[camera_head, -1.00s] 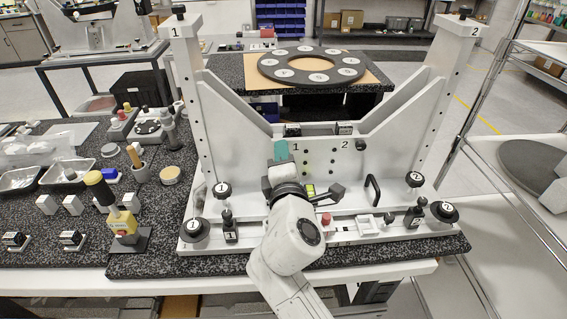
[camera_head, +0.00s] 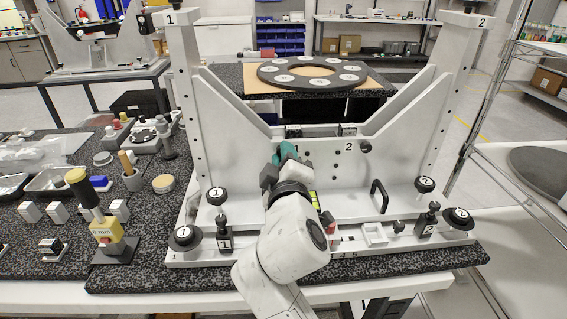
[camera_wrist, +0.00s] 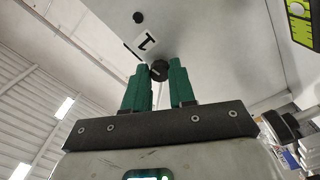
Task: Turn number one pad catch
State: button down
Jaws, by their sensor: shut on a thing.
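The number one pad catch shows in the wrist view as a small black knob (camera_wrist: 159,70) on the pale plate, below a label reading 1 (camera_wrist: 147,43). My gripper (camera_wrist: 166,72) has its two green fingers on either side of this knob and is shut on it. In the head view my gripper (camera_head: 287,150) is tilted against the upright face of the white fixture (camera_head: 335,185). It hides the knob and part of its label there. The matching number two knob (camera_head: 365,147) is in plain view to the right, beside its label 2 (camera_head: 349,147).
Black numbered knobs, such as knob 1 (camera_head: 217,196), and clamps stand along the fixture's lower ledge. A black handle (camera_head: 379,196) is right of my arm. A yellow tool (camera_head: 105,233) stands at left. A dark ring plate (camera_head: 312,74) lies behind the fixture.

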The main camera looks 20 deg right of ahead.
jog(key=shift+f+m, duration=0.15)
jog(key=shift+m, duration=0.15)
jog(key=c, duration=0.9)
grip_release()
jog(key=shift+c, duration=0.2)
jog(key=shift+s, duration=0.1)
jog(key=b+v, duration=0.1)
jog(key=v, duration=0.9)
jog(key=shift+s, duration=0.3)
jog(key=shift+a, duration=0.1)
